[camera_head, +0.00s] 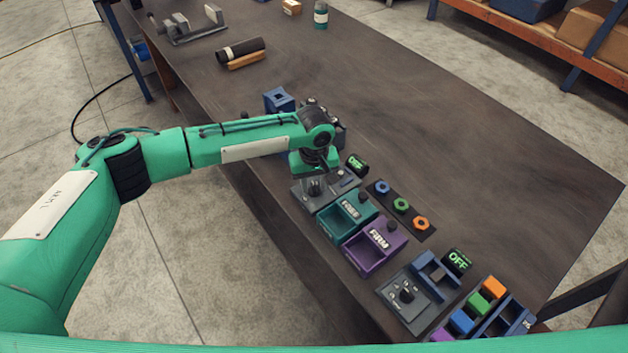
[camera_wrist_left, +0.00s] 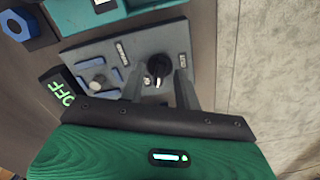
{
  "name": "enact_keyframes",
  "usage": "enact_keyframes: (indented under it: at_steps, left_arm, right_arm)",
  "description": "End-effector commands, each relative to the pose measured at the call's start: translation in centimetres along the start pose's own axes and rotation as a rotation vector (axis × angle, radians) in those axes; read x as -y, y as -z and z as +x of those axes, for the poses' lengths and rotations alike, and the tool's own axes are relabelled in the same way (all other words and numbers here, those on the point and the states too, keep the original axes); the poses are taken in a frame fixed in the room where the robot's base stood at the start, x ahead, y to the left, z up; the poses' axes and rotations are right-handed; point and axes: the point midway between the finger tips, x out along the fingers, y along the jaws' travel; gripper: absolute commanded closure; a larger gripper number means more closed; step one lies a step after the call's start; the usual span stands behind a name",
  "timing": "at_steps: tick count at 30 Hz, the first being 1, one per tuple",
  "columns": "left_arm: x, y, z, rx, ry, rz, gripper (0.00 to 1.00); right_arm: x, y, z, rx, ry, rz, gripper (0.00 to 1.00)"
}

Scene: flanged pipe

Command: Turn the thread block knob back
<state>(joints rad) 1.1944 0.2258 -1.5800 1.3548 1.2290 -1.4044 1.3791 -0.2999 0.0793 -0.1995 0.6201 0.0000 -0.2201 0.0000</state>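The thread block (camera_head: 346,182) is a grey plate on the bench, partly hidden under my left gripper (camera_head: 316,186) in the head view. In the left wrist view the thread block (camera_wrist_left: 105,52) carries a black round knob (camera_wrist_left: 158,68) with a pale pointer mark, a light post and small blue pieces. My left gripper (camera_wrist_left: 160,84) is over the knob with its grey fingers apart, one on each side. I cannot tell whether they touch it. My right gripper is not in view.
A teal bin (camera_head: 345,217) and a purple bin (camera_head: 374,246) stand beside the block. Blue, green and orange nuts lie on a dark strip (camera_head: 412,206). A second knob plate (camera_head: 408,294) is nearer, with another OFF display (camera_head: 457,261). The bench's right side is clear.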

Motion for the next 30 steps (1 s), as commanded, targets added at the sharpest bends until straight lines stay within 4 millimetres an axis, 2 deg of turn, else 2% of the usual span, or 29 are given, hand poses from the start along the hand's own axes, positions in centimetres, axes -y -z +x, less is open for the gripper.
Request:
enact_keyframes:
  at_steps: [8,13,14,23,30]
  left_arm:
    - [0.0,0.0,0.2,0.000,0.000,0.001,0.67]
    - [0.0,0.0,0.2,0.000,0.000,0.001,0.97]
    - [0.0,0.0,0.2,0.000,0.000,0.001,1.00]
    - [0.0,-0.1,0.0,0.002,-0.001,-0.018,1.00]
    - [0.0,-0.2,-0.3,0.006,0.001,-0.124,1.00]
  right_arm:
    - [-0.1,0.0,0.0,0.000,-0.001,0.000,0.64]
    - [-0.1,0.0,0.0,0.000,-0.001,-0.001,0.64]
    - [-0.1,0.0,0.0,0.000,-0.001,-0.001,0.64]
    - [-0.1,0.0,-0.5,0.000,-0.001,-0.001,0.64]
    - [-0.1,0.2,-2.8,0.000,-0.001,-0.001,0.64]
